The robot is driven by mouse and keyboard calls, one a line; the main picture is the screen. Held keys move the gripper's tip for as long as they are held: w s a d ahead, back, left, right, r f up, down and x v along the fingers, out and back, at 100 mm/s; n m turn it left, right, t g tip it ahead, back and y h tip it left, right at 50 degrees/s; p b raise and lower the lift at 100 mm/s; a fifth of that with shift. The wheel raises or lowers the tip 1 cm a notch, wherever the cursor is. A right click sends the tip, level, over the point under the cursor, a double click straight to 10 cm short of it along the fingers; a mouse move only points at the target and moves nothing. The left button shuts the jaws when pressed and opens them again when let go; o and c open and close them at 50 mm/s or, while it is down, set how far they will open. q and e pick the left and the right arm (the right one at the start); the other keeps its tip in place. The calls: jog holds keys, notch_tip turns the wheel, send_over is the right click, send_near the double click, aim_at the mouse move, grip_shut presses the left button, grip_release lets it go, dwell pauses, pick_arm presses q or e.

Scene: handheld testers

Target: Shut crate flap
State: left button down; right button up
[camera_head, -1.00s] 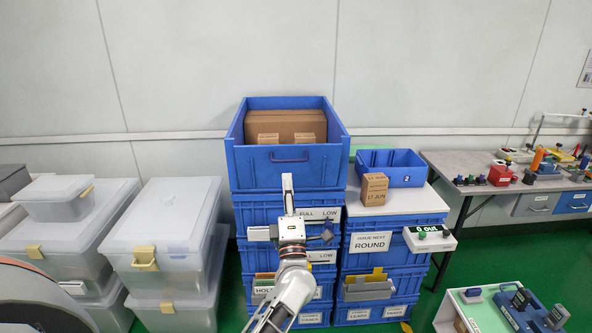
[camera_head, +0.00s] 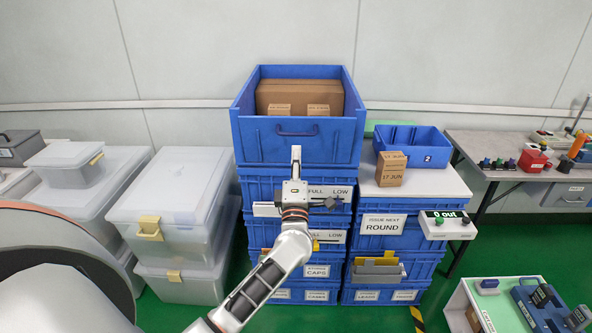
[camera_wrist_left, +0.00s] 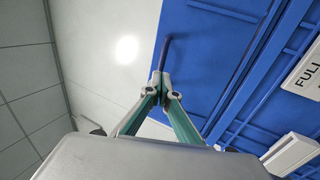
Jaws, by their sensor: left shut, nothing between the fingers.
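A blue crate (camera_head: 350,143) sits on top of the left blue stack, open above, with a brown carton (camera_head: 335,92) inside. Its front panel (camera_head: 262,143), which seems to be the flap, carries a dark blue handle (camera_head: 297,130). I cannot tell whether the panel is tilted or latched. My left gripper (camera_head: 296,150) is shut and empty, fingers pointing up, just below the handle in the head view. The left wrist view shows its fingertips (camera_wrist_left: 162,76) close to the handle (camera_wrist_left: 165,50); contact is unclear. The right gripper is out of view.
Labelled blue crates (camera_head: 385,243) stand below and to the right. A small carton (camera_head: 391,168) and a blue bin (camera_head: 425,150) stand on the white top at right. Clear lidded boxes (camera_head: 180,190) stand left. A workbench (camera_head: 497,142) is at far right.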

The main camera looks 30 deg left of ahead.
aim_at(298, 122)
pick_arm(q)
jog(key=shift+x, duration=1.95)
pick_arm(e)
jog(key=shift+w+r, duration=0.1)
pick_arm(q)
jog(key=shift+w+a+r+p, duration=0.35)
jog(key=shift+w+r+p, duration=0.2)
jog(key=shift+w+p, duration=0.05)
jog(key=shift+w+a+r+p, duration=0.35)
jog(key=shift+w+r+p, duration=0.2)
jog(key=shift+w+r, duration=0.05)
jog(key=shift+w+a, duration=0.2)
jog(key=shift+w, duration=0.1)
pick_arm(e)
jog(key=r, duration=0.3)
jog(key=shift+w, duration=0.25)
pick_arm(q)
jog(key=shift+d+f, duration=0.1)
jog(key=shift+f, duration=0.05)
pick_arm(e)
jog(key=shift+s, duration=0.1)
